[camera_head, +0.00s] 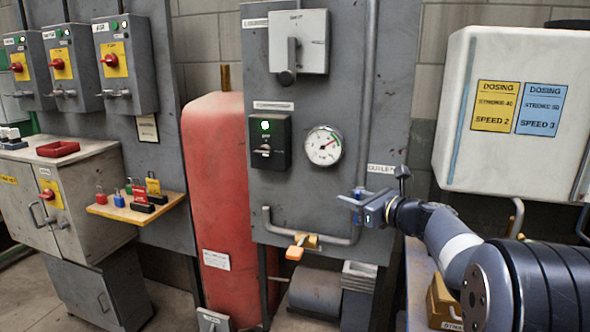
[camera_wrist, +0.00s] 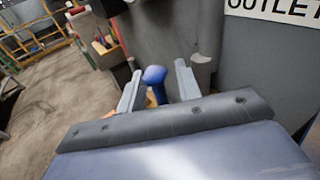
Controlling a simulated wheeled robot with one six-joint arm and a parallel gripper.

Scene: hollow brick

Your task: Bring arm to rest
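My arm reaches in from the right in the head view, with my gripper (camera_head: 362,203) in front of the grey panel, just below the OUTLET label (camera_head: 382,168). In the wrist view the two fingers of my gripper (camera_wrist: 157,78) stand apart. A blue handle (camera_wrist: 154,75) with a rounded end shows between them, with visible gaps on both sides. In the head view a bit of blue (camera_head: 357,206) shows at the fingertips, mostly hidden. I cannot tell whether a finger touches the handle.
A pressure gauge (camera_head: 323,145) and a grey pipe (camera_head: 320,239) with an orange-handled valve (camera_head: 295,251) are on the panel. A red tank (camera_head: 216,180) stands left of it. A white dosing tank (camera_head: 455,140) hangs above my arm. Open floor shows at left in the wrist view.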

